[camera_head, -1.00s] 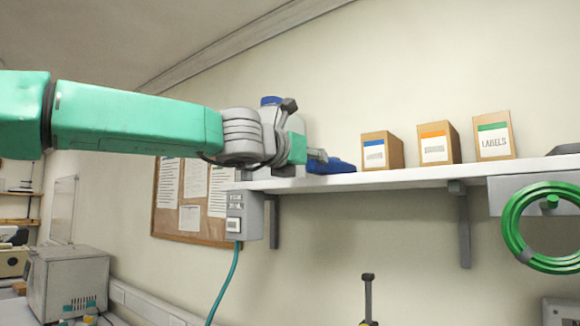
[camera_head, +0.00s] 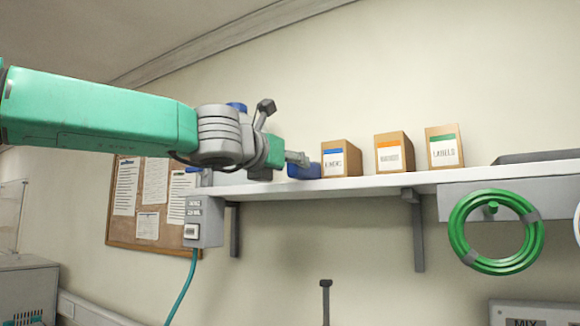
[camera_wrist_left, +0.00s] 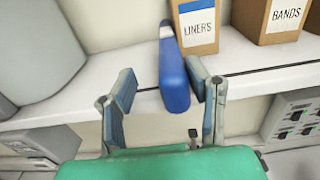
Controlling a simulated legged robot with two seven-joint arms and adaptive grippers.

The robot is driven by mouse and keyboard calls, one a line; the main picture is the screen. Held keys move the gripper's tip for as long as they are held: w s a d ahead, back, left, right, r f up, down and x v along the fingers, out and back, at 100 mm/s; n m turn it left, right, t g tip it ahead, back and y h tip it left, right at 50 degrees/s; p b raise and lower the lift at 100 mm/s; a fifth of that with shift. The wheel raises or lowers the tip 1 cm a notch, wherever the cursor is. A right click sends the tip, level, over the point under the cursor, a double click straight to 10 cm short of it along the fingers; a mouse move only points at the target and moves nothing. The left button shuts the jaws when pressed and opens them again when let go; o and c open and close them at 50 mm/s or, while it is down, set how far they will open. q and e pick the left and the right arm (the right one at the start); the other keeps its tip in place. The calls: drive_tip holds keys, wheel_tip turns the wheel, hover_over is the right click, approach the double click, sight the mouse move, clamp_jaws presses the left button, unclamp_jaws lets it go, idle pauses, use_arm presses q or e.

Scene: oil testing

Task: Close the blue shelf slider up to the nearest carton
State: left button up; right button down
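The blue slider (camera_head: 304,170) is on the white shelf, just left of the nearest carton (camera_head: 341,159), which has a blue-striped label. In the left wrist view the slider (camera_wrist_left: 174,84) stands upright, its far end beside the left side of the LINERS carton (camera_wrist_left: 196,28); I cannot tell if they touch. My left gripper (camera_head: 298,159) is at the slider's left in the head view. In the left wrist view the gripper (camera_wrist_left: 160,88) is open, with the slider between its fingers, close to the right one and apart from the left one. My right gripper is not in view.
The shelf (camera_head: 370,182) also carries an orange-labelled carton (camera_head: 393,155) and a green-labelled carton (camera_head: 444,148). A grey container (camera_wrist_left: 40,45) stands left of the gripper. A grey box (camera_head: 203,218) and a green hose coil (camera_head: 497,232) hang at the shelf front.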

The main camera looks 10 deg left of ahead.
use_arm(q)
drive_tip(key=shift+s+d, duration=0.1)
drive_tip(key=shift+d, duration=0.1)
drive_tip(key=shift+s, duration=0.2)
drive_tip(key=v, duration=1.1)
drive_tip(key=shift+s+a, duration=0.2)
drive_tip(key=shift+a, duration=0.1)
drive_tip(key=shift+d, duration=0.2)
drive_tip(key=b+x, duration=0.1)
drive_tip(key=x, duration=0.3)
drive_tip(key=b+x, duration=0.2)
drive_tip(key=x, duration=0.2)
drive_tip(key=b+x, duration=0.1)
drive_tip(key=x, duration=0.3)
drive_tip(key=shift+s+d+f+b, duration=0.1)
drive_tip(key=shift+d+f+b, duration=0.2)
drive_tip(key=shift+d+b, duration=0.05)
